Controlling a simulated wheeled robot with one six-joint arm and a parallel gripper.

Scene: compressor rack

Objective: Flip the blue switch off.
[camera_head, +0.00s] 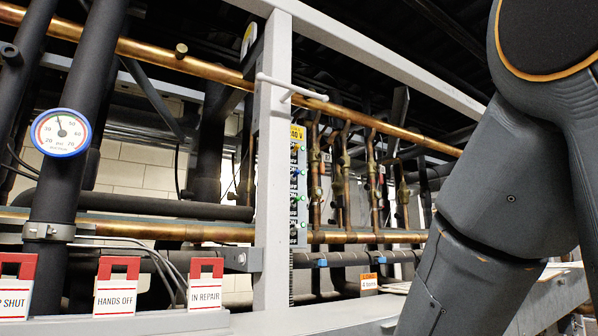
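A narrow grey switch panel (298,190) with a yellow voltage label stands just right of the white upright post, seen at a steep angle. It carries a column of small dark parts and green spots, too small to tell their settings. Small blue parts (320,262) sit on the dark pipe below and right of it; I cannot tell what they are. My arm fills the right side of the picture, and my gripper is out of view.
A white post (272,160) with a projecting handle-like bar (292,88) stands left of the panel. A round gauge (60,132) is at the left. Red-and-white tags, including "HANDS OFF" (116,288), stand along the lower rail. Copper pipes (375,185) run behind.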

